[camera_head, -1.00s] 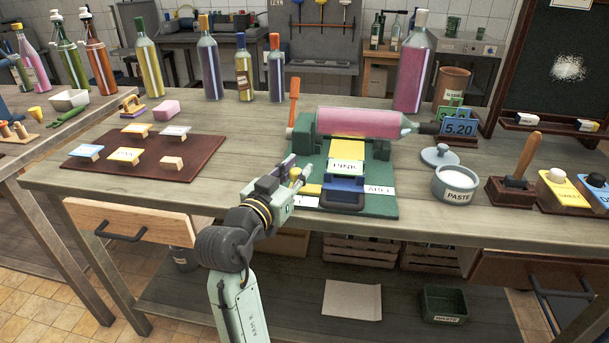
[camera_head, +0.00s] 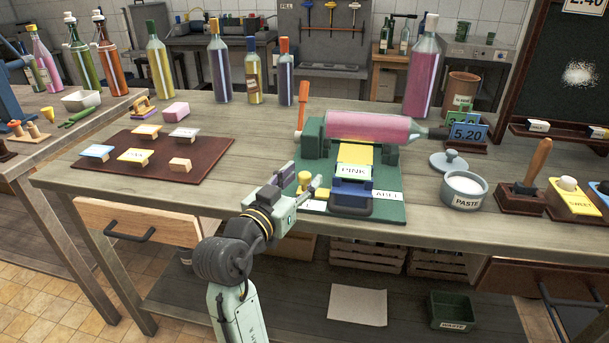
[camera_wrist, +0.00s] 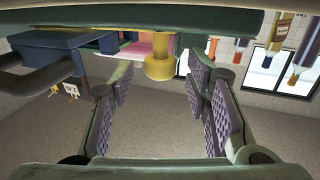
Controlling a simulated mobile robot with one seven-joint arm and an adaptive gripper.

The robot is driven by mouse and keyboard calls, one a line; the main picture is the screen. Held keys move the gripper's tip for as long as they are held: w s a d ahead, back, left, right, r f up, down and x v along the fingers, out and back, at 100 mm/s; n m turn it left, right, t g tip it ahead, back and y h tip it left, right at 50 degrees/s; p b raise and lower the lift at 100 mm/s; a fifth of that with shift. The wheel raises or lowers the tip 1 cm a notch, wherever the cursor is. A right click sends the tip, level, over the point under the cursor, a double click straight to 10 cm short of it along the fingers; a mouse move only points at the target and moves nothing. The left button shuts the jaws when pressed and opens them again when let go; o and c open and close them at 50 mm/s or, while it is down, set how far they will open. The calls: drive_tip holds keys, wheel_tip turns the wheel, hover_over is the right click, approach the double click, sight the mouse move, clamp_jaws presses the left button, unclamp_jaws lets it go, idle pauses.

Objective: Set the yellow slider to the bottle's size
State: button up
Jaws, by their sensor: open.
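The yellow slider's knob (camera_head: 304,178) stands at the left front of the green labelling stand (camera_head: 393,208). It also shows in the wrist view (camera_wrist: 159,66), upper middle, roughly in line with the gap between my fingers. My gripper (camera_head: 301,184) is open at the stand's left front, with its fingers close around or beside the knob; contact cannot be told. In the wrist view my gripper (camera_wrist: 157,92) has its padded fingers wide apart with nothing between them. The pink bottle (camera_head: 365,127) lies on its side across the stand, neck to the right. The slider's scale is partly hidden by my gripper.
An orange handle (camera_head: 301,117) rises behind. A paste pot (camera_head: 464,190) stands right, a brown board (camera_head: 192,171) with label blocks lies left.

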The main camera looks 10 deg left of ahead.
drive_tip(key=v, duration=1)
drive_tip(key=shift+w, duration=0.1)
